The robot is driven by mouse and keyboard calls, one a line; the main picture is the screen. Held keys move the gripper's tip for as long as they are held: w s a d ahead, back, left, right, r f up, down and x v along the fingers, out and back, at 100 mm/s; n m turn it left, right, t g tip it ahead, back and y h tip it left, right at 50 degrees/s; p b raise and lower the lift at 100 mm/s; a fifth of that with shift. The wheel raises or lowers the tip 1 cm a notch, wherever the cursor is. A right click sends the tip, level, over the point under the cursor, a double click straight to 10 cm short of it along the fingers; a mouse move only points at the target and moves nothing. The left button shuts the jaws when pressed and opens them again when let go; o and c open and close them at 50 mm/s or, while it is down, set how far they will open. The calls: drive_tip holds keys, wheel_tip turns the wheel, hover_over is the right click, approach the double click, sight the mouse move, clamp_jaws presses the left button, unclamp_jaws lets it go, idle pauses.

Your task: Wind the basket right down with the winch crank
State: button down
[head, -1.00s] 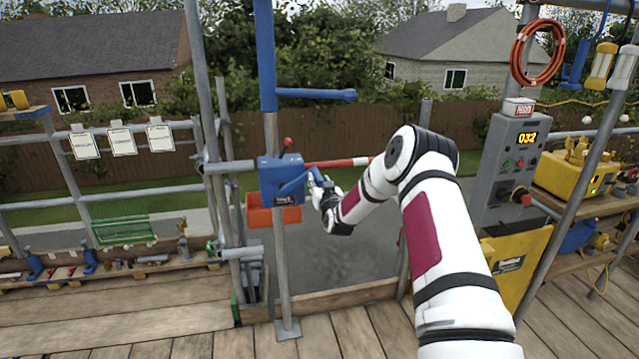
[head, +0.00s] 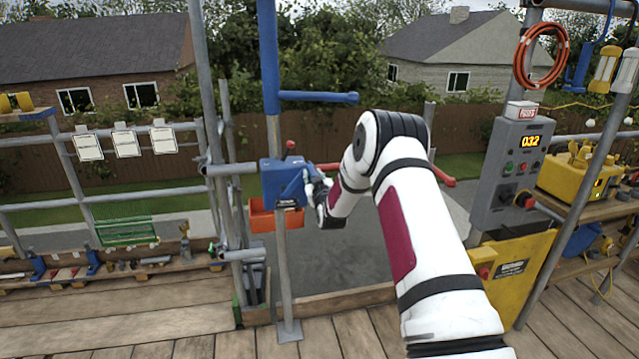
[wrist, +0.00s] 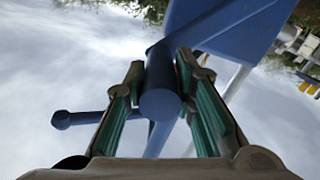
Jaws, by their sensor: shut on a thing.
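The blue winch (head: 281,180) is fixed to the upright pole, with a blue crank arm (head: 293,190) on its right side. My gripper (head: 316,190) is at the crank, just right of the winch body. In the wrist view my gripper (wrist: 160,70) is shut around the round blue crank handle (wrist: 160,100), which lies between its two fingers. An orange box (head: 274,216) shows just below and behind the winch; I cannot tell whether it is the basket. My arm hides part of the space right of the winch.
A red bar (head: 440,179) shows behind my arm. A grey control box (head: 510,165) with a display reading 032 stands at the right above a yellow panel (head: 515,268). A green wire rack (head: 125,230) hangs at the left. The deck in front is clear.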

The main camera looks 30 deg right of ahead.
drive_tip(key=w+a+r+n+b, duration=0.1)
drive_tip(key=w+a+n+b, duration=0.15)
drive_tip(key=a+n, duration=0.5)
drive_tip(key=w+a+r+n+b, duration=0.1)
drive_tip(key=w+a+n+b, duration=0.15)
drive_tip(key=a+n, duration=0.5)
drive_tip(key=a+f+n+b, duration=0.2)
drive_tip(key=f+n+b, duration=0.3)
drive_tip(key=f+n, duration=0.2)
drive_tip(key=a+f+n+b, duration=0.3)
drive_tip(key=f+n+b, duration=0.2)
drive_tip(key=f+n, duration=0.3)
drive_tip(key=shift+w+a+f, duration=0.15)
drive_tip(key=shift+w+f, duration=0.2)
drive_tip(key=shift+f, duration=0.45)
drive_tip(key=c, duration=1.3)
unclamp_jaws()
drive_tip(key=shift+c, duration=0.2)
drive_tip(key=shift+r, duration=0.1)
